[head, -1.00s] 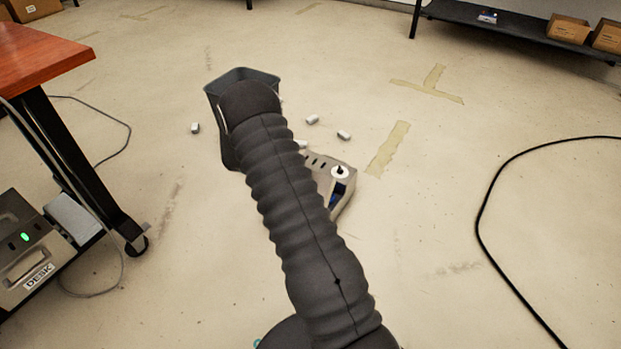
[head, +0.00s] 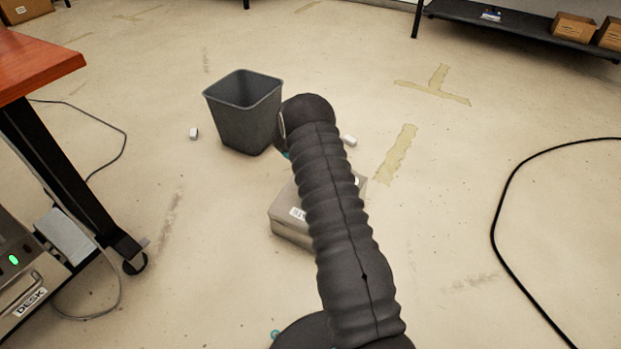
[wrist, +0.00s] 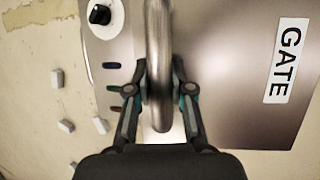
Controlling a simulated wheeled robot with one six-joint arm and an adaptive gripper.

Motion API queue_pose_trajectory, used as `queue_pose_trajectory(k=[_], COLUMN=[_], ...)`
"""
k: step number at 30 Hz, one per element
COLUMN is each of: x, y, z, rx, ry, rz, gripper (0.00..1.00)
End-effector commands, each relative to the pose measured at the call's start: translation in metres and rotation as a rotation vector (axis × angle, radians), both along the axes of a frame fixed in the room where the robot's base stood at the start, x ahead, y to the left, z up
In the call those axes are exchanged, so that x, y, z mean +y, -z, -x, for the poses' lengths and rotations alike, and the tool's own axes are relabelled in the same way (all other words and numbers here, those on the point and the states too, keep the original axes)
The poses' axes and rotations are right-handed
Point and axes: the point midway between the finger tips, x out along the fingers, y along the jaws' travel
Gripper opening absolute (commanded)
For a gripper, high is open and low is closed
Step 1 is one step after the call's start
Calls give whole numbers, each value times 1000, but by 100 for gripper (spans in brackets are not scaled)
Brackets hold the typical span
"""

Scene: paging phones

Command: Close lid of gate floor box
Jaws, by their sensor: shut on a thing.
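The gate floor box (head: 292,232) sits on the floor in the middle of the head view, partly hidden behind my arm. In the wrist view its metal plate with the GATE label (wrist: 284,64) fills the right side. A panel with a black knob (wrist: 100,15) and small coloured marks lies to the left. A rounded metal handle (wrist: 158,30) runs between my fingers. My gripper (wrist: 159,78) is shut on this handle. In the head view my arm hides most of the gripper. How far the lid is open cannot be told.
A grey open bin (head: 250,125) stands just behind the box. Small white pieces (head: 194,133) lie on the floor nearby. A table (head: 35,62) and the DESK box (head: 30,290) are at left. A black cable (head: 497,225) curves at right.

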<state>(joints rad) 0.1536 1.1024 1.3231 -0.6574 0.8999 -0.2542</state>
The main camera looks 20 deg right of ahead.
Motion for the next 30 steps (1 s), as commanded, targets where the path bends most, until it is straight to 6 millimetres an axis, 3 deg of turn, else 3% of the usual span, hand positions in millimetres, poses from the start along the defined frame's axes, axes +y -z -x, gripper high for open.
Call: queue_pose_trajectory(k=[9, 28, 29, 30], x=[-13, -15, -15, -15], y=[27, 34, 35, 35], z=[-1, -2, -2, -2], rx=[-1, -2, -2, -2], ry=[-3, -8, -7, -7], rz=[4, 5, 5, 5], gripper=[0, 0, 26, 36])
